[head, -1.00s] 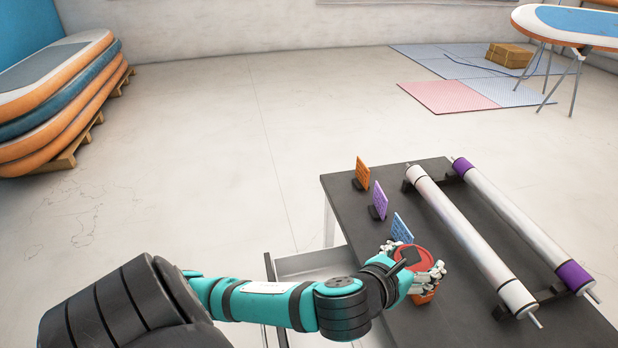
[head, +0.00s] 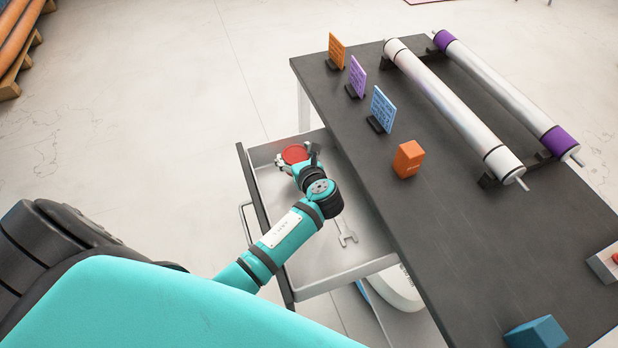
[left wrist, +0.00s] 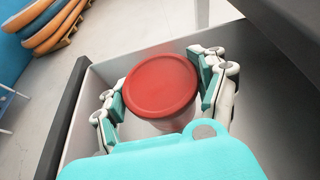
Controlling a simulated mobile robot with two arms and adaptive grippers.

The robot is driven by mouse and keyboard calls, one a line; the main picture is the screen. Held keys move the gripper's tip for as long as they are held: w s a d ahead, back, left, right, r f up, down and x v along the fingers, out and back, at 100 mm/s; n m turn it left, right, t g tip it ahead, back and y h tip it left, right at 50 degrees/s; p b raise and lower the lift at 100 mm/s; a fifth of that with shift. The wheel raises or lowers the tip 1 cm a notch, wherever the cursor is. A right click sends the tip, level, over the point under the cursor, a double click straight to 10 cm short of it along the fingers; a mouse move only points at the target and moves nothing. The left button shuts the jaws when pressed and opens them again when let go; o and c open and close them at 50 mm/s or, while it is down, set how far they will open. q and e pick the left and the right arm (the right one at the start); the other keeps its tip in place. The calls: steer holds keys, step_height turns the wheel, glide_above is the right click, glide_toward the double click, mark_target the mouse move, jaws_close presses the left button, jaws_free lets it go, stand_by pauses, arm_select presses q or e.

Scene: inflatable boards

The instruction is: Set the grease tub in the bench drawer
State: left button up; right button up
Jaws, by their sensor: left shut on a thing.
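The grease tub is a round tub with a red lid (head: 295,154); it also shows in the left wrist view (left wrist: 161,86). My left gripper (head: 297,160) is shut on the tub, with a finger on each side of it in the left wrist view (left wrist: 163,90). The bench drawer (head: 268,150) is pulled out from the bench. The tub is inside the drawer's outline, toward its far end. Whether its base touches the drawer floor is hidden. My right gripper is not in view.
A wrench (head: 345,232) lies in the drawer, near my left arm. The dark bench top (head: 440,225) holds an orange box (head: 408,159), a blue block (head: 537,333), several upright cards (head: 382,108) and two long rolls (head: 455,108). Much of the drawer floor is clear.

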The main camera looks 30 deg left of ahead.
arm_select(q)
steer(key=shift+f+b, duration=0.45)
steer(key=shift+f, duration=2.2)
steer(key=shift+f, duration=0.15)
steer(key=o, duration=1.5)
steer(key=shift+c, duration=0.2)
steer(key=shift+r, duration=0.2)
steer(key=v, duration=1.2)
steer(key=shift+p, duration=0.35)
